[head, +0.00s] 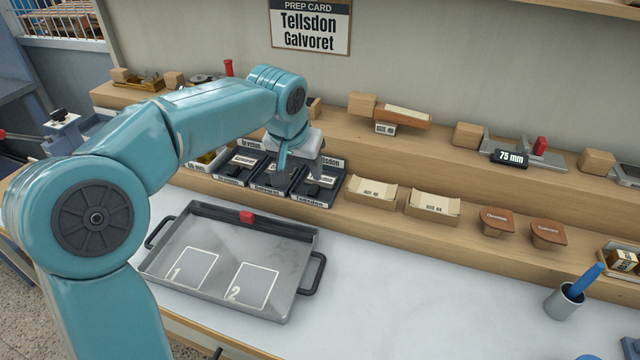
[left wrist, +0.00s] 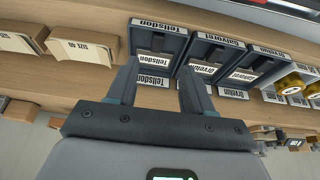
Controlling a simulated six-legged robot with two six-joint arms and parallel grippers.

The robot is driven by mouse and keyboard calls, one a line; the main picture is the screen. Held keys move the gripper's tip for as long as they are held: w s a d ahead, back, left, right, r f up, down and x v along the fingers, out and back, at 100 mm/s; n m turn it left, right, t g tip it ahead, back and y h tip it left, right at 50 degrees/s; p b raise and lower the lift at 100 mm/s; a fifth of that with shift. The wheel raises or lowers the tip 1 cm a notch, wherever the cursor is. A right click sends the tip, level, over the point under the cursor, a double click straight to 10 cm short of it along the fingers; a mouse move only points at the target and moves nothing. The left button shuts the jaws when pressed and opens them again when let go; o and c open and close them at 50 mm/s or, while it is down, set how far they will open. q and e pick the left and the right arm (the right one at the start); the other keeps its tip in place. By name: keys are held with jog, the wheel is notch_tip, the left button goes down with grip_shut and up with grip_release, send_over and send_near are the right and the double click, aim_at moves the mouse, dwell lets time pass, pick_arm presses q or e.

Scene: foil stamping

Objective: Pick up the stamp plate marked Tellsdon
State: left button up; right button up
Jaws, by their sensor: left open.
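The compartment labelled Tellsdon (head: 331,162) is at the right end of a row of dark holders on the lower shelf step. My left gripper (head: 300,165) is open above the holders. In the left wrist view its fingertips (left wrist: 158,64) frame the Tellsdon compartment, with nothing visibly held. Contact with the plate cannot be told. My right gripper is not in view.
The Galvoret compartment (left wrist: 217,39) is beside the Tellsdon one. A grey tray (head: 310,235) with squares 1 and 2 is on the white bench. Size cartons (head: 372,194) stand right of the holders. A prep card (head: 310,28) lists Tellsdon and Galvoret. The bench's middle is clear.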

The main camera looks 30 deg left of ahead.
aim_at(313, 189)
pick_arm(q)
jog(key=x, duration=0.9)
jog(key=shift+w+d+f, duration=0.15)
jog(key=shift+w, duration=0.1)
grip_shut()
